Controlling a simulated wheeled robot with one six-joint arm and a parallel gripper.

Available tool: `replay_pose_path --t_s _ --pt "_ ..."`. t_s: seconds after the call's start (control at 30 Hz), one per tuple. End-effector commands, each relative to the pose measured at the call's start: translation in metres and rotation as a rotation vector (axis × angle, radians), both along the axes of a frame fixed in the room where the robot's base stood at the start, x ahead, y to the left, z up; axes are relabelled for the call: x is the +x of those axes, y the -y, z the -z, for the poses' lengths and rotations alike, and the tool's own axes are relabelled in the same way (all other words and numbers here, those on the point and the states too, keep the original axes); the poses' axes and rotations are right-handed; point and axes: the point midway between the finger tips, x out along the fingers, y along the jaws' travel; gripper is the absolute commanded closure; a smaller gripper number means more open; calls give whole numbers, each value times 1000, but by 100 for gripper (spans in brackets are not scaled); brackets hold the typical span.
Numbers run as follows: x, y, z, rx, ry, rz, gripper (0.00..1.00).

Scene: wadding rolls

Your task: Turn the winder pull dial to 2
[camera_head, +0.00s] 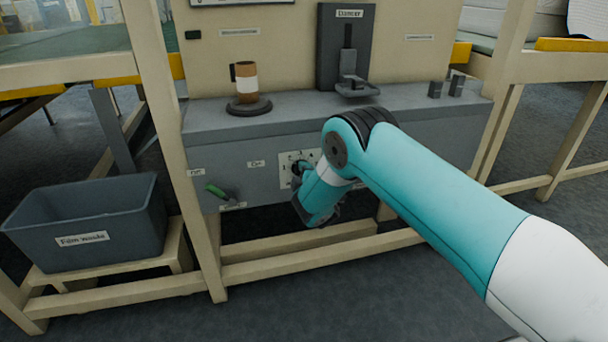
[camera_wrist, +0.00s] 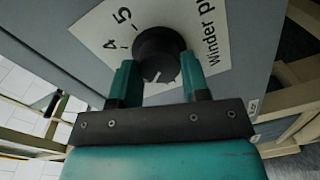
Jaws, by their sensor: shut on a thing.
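The winder pull dial (camera_wrist: 158,48) is a round black knob on a white plate (camera_wrist: 100,24) with printed numbers; 4 and 5 show at its left in the wrist view. Part of the label "winder p" shows at its right. A white pointer line on the knob points toward the bottom of the wrist picture, between my fingers; the number there is hidden. My gripper (camera_wrist: 158,64) has a teal finger on each side of the knob and is shut on it. In the head view my gripper (camera_head: 301,180) covers much of the dial plate (camera_head: 286,160).
A green-handled lever (camera_head: 215,190) sits left of the dial on the grey panel (camera_head: 230,150). A grey bin (camera_head: 85,225) stands at lower left, and a beige post (camera_head: 195,200) is nearby.

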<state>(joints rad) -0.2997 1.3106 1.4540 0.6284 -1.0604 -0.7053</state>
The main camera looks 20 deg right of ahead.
Motion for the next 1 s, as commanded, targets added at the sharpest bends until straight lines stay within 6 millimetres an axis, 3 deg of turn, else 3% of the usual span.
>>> replay_pose_path --t_s 0.37,0.4,0.5,0.83,1.0 --pt "0 -1 0 -3 0 -2 81" --pt "0 -1 0 -2 0 -2 53" --pt "0 -1 0 -2 0 -1 32" --pt "-3 0 0 -4 -1 0 32" --pt "-20 -1 0 -4 -2 1 32"
